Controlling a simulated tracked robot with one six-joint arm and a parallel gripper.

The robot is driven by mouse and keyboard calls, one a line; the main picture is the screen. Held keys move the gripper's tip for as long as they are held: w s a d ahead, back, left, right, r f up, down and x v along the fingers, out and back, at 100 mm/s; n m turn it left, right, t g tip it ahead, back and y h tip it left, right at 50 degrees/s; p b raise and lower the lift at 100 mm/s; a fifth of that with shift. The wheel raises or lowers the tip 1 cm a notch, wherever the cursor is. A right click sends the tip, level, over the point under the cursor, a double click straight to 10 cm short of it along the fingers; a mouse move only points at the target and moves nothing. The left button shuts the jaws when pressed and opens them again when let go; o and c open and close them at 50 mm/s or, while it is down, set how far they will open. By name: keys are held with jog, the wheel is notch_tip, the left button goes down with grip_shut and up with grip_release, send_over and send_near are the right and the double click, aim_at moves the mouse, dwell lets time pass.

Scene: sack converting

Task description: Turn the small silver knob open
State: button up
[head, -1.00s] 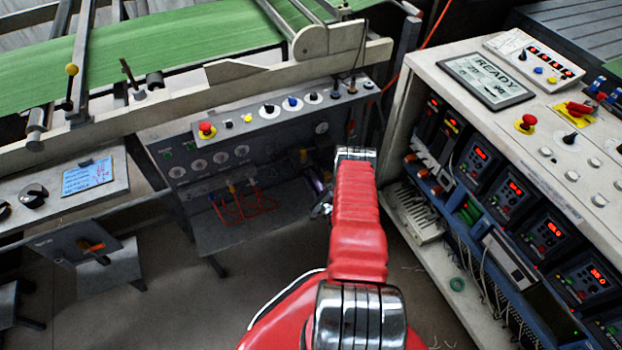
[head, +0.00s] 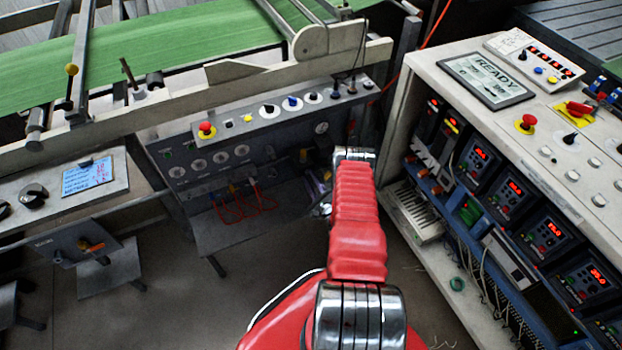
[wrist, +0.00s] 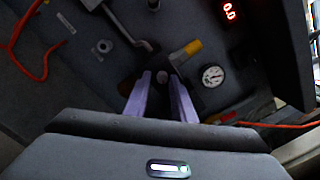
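In the wrist view, a small round silver-grey knob (wrist: 162,76) sits on the dark panel, between and just beyond the tips of my two purple fingers. My gripper (wrist: 162,80) is open, with a finger on each side of the knob. I cannot tell whether either finger touches it. In the head view, my red arm hides the knob and most of my gripper; only a bit of purple finger shows left of the arm, close to the grey machine panel (head: 207,165).
A grey shelf (head: 225,235) juts out below the panel. A control cabinet (head: 430,245) stands to the right.

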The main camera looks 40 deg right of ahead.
jog(key=shift+o, duration=1)
jog(key=shift+r, duration=0.1)
jog(key=v, duration=1.3)
jog(key=shift+s, duration=0.35)
